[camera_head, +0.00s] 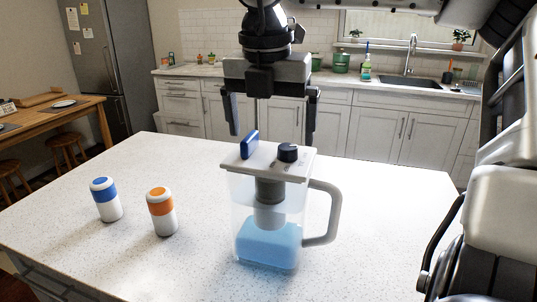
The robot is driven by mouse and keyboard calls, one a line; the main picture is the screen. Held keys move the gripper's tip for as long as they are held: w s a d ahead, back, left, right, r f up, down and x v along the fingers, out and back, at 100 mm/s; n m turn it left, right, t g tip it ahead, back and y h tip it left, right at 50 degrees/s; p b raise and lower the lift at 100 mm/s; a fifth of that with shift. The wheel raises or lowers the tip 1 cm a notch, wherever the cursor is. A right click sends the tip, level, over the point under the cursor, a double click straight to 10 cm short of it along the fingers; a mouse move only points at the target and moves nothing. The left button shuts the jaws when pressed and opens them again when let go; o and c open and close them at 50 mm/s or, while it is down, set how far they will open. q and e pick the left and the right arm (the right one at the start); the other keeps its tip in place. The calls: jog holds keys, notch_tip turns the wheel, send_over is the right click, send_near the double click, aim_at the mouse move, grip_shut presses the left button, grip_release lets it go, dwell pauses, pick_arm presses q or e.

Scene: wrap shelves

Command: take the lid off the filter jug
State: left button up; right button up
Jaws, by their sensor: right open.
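The filter jug (267,243) stands upright on the white speckled counter, clear-walled with blue water in its lower part. Its handle (325,212) points right. The whitish lid (266,163) sits on top of the jug, with a black round knob (288,152) and an upright blue tab (249,145). My right gripper (272,136) hangs above the lid, pointing down, fingers spread wide with nothing between them. The fingertips are above or behind the lid; the exact gap is hard to tell. My left gripper is out of view.
A blue-capped bottle (106,200) and an orange-capped bottle (161,212) stand left of the jug on the counter (370,255). The counter right of the handle is bare. Kitchen cabinets and a sink (408,81) are behind, with a wooden table (50,120) at far left.

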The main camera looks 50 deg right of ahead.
aim_at(271, 152)
jog(key=shift+w+d+f, duration=0.1)
jog(key=shift+d+f, duration=0.1)
jog(key=shift+f, duration=1.05)
jog(key=c, duration=1)
jog(key=shift+o, duration=0.2)
jog(key=shift+r, duration=0.1)
